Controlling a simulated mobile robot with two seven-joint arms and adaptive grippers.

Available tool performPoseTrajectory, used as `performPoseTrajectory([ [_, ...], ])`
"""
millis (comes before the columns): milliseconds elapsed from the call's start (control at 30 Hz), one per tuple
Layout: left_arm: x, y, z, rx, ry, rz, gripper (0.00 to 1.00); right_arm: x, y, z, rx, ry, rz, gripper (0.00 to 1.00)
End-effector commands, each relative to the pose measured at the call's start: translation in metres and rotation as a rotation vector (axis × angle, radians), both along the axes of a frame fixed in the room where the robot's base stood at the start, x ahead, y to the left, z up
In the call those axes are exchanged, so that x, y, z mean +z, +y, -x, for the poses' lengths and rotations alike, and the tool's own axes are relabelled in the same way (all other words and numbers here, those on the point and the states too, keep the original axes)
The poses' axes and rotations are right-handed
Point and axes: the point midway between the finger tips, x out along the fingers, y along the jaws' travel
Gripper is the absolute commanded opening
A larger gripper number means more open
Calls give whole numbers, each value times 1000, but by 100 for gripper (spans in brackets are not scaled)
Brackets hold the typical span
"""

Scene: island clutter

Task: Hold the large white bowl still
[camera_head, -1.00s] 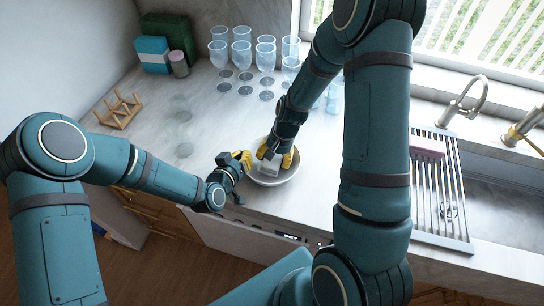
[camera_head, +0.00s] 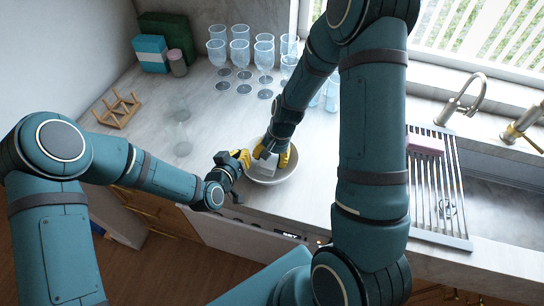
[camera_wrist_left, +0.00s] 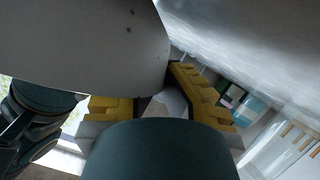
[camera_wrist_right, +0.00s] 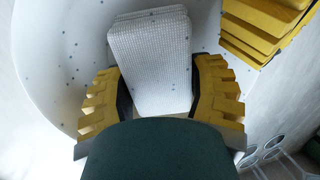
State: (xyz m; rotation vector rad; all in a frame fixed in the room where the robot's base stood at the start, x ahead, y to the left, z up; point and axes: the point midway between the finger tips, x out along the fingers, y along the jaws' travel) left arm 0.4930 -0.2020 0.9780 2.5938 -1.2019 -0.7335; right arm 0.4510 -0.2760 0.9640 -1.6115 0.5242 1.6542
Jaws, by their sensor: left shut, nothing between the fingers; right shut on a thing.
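The large white bowl (camera_head: 275,181) stands on the counter near its front edge. Dark specks show on its wall in the right wrist view (camera_wrist_right: 62,42), and its curved side fills the upper left of the left wrist view (camera_wrist_left: 85,45). My left gripper (camera_head: 238,160) is shut with nothing held, close against the bowl's left rim; whether it touches is unclear. My right gripper (camera_head: 272,154) reaches down into the bowl, shut on a white textured sponge (camera_wrist_right: 150,62). The sponge's lower end is hidden by my gripper.
A wooden rack (camera_head: 118,109) and a clear glass object (camera_head: 179,138) are on the left. A slatted drying rack (camera_head: 437,190) and the sink (camera_head: 500,195) are on the right. Counter left of the bowl is mostly free.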

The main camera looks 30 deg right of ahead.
Motion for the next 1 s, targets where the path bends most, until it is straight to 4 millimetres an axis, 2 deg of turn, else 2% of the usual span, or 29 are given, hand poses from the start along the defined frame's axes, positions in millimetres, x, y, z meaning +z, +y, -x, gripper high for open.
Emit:
performPoseTrajectory([
  [600, -1, -1, 1, -3, 3, -2, 0, -2, -11, 12, 1, 0, 0, 30],
  [1000, -1, 0, 1, -2, 2, -1, 0, 0, -2, -2, 3, -1, 0, 30],
])
